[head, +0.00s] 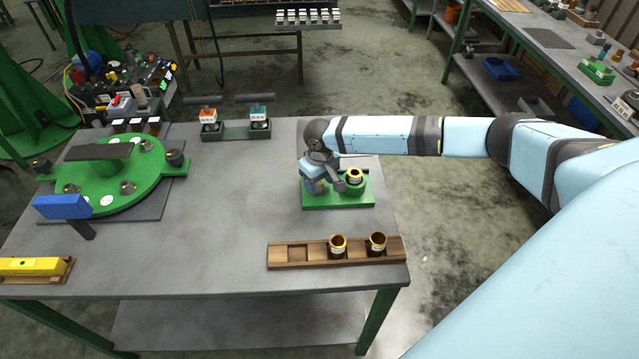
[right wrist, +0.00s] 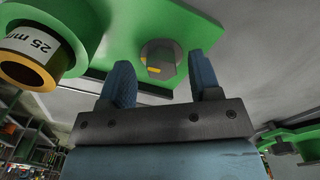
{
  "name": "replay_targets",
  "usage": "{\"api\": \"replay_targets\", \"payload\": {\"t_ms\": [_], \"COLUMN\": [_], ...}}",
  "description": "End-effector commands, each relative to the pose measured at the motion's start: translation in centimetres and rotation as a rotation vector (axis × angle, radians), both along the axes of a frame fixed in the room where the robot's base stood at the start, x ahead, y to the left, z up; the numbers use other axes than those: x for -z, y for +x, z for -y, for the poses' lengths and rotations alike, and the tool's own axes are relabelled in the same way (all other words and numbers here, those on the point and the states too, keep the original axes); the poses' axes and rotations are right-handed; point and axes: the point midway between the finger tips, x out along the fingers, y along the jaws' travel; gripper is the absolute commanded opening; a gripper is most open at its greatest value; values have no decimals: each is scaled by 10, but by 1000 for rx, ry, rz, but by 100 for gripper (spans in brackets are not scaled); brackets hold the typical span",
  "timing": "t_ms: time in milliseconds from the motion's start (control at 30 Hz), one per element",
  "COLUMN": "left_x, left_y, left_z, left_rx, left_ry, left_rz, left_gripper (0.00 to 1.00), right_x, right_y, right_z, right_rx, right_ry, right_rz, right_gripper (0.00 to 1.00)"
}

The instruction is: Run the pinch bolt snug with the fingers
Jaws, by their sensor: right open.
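A green clamp fixture (head: 325,201) stands near the table's right edge. In its round green holder sits a brass-rimmed ring (head: 354,175), which shows in the right wrist view (right wrist: 24,67) with a "25 mm" label. The pinch bolt (right wrist: 158,58) is a grey hex head with a yellow mark, beside the holder. My right gripper (right wrist: 160,65) is open, its two blue fingers on either side of the bolt head with a visible gap at the right finger. In the head view my right gripper (head: 320,186) is at the fixture, partly hiding it. My left gripper is not in view.
A wooden rack (head: 290,264) with two brass-rimmed cups lies in front of the fixture. A round green plate fixture (head: 145,185) is at left, with a blue block (head: 62,207) by it. A green stand (head: 238,131) is behind. The table's middle is clear.

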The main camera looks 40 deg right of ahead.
Motion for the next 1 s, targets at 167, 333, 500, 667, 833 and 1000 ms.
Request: {"api": "replay_targets", "payload": {"t_ms": [167,333,500,667,833,1000], "left_x": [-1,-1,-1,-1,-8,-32], "left_y": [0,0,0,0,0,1], "left_z": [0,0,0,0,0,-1], "left_rx": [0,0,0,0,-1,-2], "left_ry": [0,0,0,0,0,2], "left_rz": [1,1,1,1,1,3], "left_gripper": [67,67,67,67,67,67], "right_x": [12,13,13,13,10,6], "right_y": [0,0,0,0,0,-1], "right_z": [0,0,0,0,-1,-3], "right_rx": [-1,-2,-1,-1,18,129], "right_ry": [0,0,0,0,2,3], "right_rz": [0,0,0,0,-1,-3], "right_gripper": [57,57,44,8,8,8]}}
